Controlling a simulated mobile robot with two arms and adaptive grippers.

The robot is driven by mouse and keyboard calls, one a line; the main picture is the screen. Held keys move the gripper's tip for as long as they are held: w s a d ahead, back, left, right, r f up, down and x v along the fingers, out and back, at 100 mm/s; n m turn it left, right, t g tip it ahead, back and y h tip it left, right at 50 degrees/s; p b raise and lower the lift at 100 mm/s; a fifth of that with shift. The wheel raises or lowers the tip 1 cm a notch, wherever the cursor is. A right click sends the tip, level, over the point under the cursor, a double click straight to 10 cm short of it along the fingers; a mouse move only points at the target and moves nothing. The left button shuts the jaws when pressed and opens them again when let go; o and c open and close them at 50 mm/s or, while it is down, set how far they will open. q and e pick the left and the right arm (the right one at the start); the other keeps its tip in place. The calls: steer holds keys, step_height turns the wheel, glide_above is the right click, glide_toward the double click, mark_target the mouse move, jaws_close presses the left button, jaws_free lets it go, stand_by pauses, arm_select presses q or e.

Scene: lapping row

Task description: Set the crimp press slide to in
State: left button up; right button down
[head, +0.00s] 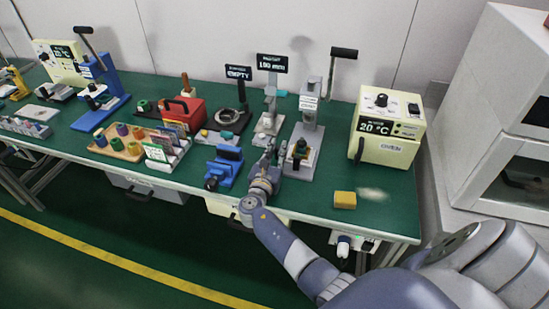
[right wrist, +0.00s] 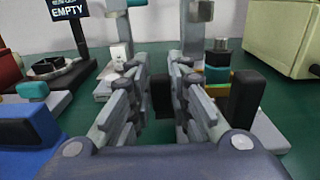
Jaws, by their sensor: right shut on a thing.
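A grey press with a lever (head: 308,112) stands on the green bench, just right of my right gripper; its label is too small to read. It has a coloured part low at its front and a pale base. In the right wrist view its column (right wrist: 196,38) rises behind the fingers. My right gripper (head: 274,152) is low over the bench at the left front of this press. Its fingers (right wrist: 164,85) are closed around a small black upright piece, seemingly the slide's knob, mostly hidden by the fingers. My left gripper is not in view.
A blue fixture (head: 224,168) stands close left of my right gripper. A stand signed EMPTY (head: 238,73) and a gauge stand (head: 271,64) are behind. A cream oven (head: 388,125) stands right.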

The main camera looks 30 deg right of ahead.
steer(key=b+x, duration=0.3)
steer(key=x, duration=0.5)
steer(key=shift+w+d+f, duration=0.15)
steer(key=shift+w+d, duration=0.1)
steer(key=shift+d, duration=0.05)
steer(key=shift+w+d, duration=0.2)
steer(key=shift+r, duration=0.35)
steer(key=c, duration=1.5)
jaws_free()
steer(key=shift+d, duration=0.1)
steer(key=shift+w+f, duration=0.1)
steer(key=shift+f, duration=0.1)
steer(key=v, duration=1.2)
